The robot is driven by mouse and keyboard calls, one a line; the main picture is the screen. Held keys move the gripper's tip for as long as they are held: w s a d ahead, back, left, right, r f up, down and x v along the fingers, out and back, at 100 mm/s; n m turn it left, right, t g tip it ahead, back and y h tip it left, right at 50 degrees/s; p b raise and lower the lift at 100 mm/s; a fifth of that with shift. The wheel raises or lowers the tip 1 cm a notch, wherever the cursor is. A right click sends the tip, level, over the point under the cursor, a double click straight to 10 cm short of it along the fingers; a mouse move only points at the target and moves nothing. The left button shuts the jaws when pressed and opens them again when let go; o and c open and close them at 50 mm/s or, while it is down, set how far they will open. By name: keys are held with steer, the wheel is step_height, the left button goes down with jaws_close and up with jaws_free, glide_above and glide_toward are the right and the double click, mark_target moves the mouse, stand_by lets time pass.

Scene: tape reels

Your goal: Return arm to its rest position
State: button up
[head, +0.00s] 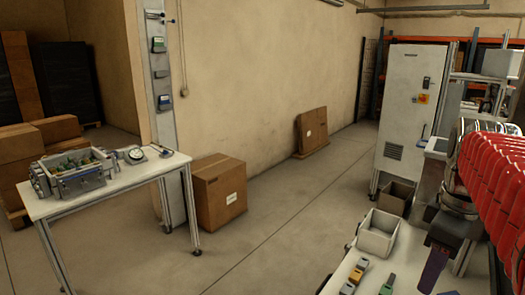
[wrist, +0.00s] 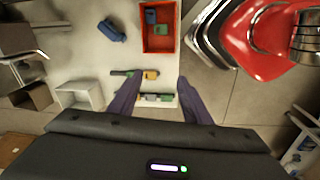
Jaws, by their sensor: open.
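In the wrist view, the two dark purple fingers of my gripper (wrist: 157,84) are spread apart with a wide gap. Nothing is held between them. Small coloured blocks, among them a yellow one (wrist: 151,75), lie on the bench below and show through the gap. The height of the fingertips above the bench is hard to tell.
A red tray (wrist: 145,42) with blue and green pieces, a blue item (wrist: 111,31) and a pale bin (wrist: 80,95) are on the bench. The bin also shows in the head view (head: 378,240). A cabinet (head: 408,110) stands behind; the middle floor is clear.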

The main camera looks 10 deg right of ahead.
steer(key=a+f+m+t, duration=0.2)
steer(key=a+f, duration=0.3)
steer(key=a, duration=0.6)
steer(key=s+a+f+m+t, duration=0.1)
steer(key=a+f+m, duration=0.3)
steer(key=a, duration=0.8)
steer(key=shift+f+t+y, duration=0.4)
steer(key=shift+f+t, duration=0.05)
steer(key=shift+t, duration=0.35)
